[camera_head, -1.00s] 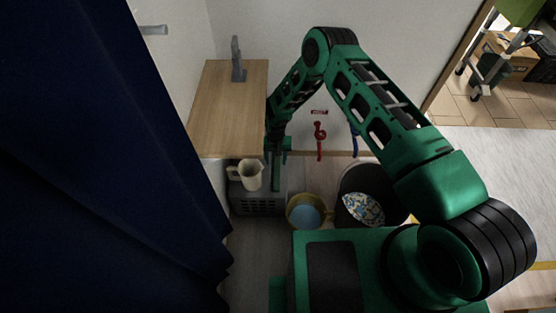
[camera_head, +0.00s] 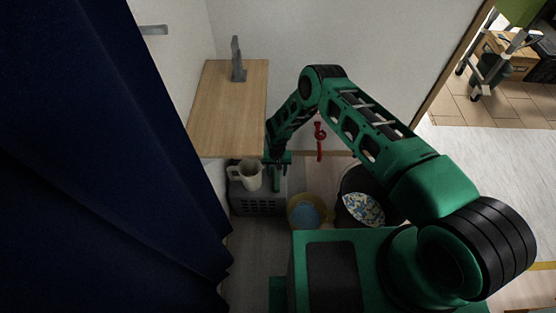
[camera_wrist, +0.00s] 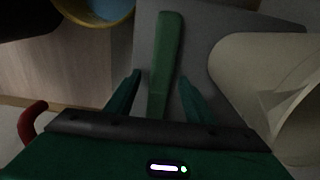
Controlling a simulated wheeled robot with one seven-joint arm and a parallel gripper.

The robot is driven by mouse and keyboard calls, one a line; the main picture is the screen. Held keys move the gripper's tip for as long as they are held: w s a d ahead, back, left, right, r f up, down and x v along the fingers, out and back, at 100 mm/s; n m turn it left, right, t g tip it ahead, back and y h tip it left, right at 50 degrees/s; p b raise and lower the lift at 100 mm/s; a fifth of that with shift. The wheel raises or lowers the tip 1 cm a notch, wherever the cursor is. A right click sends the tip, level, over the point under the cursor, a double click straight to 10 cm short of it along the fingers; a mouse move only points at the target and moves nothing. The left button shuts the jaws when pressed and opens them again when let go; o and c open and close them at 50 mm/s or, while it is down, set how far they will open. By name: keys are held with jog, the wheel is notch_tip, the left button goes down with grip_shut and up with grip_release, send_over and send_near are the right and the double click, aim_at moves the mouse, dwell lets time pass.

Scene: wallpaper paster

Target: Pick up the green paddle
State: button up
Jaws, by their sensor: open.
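The green paddle (camera_wrist: 168,48) is a long narrow bar on top of the grey crate (camera_head: 258,205). In the wrist view it runs between the fingers of my gripper (camera_wrist: 158,76), with a gap on each side. My gripper is open, and its fingers do not appear to touch the paddle. In the head view, the paddle (camera_head: 277,180) shows just below my gripper (camera_head: 277,159), right of the cream jug. Its near end is hidden by my gripper in the wrist view.
The cream jug (camera_head: 251,175) stands close beside my gripper; it fills the right of the wrist view (camera_wrist: 245,75). A yellow bucket (camera_head: 323,207) and a black bin (camera_head: 350,178) stand right of the crate. A wooden shelf (camera_head: 225,105) is behind. A red tool (camera_head: 319,140) hangs on the wall.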

jog(key=c, duration=1.1)
notch_tip(320, 180, up, 10)
jog(key=shift+r, duration=0.1)
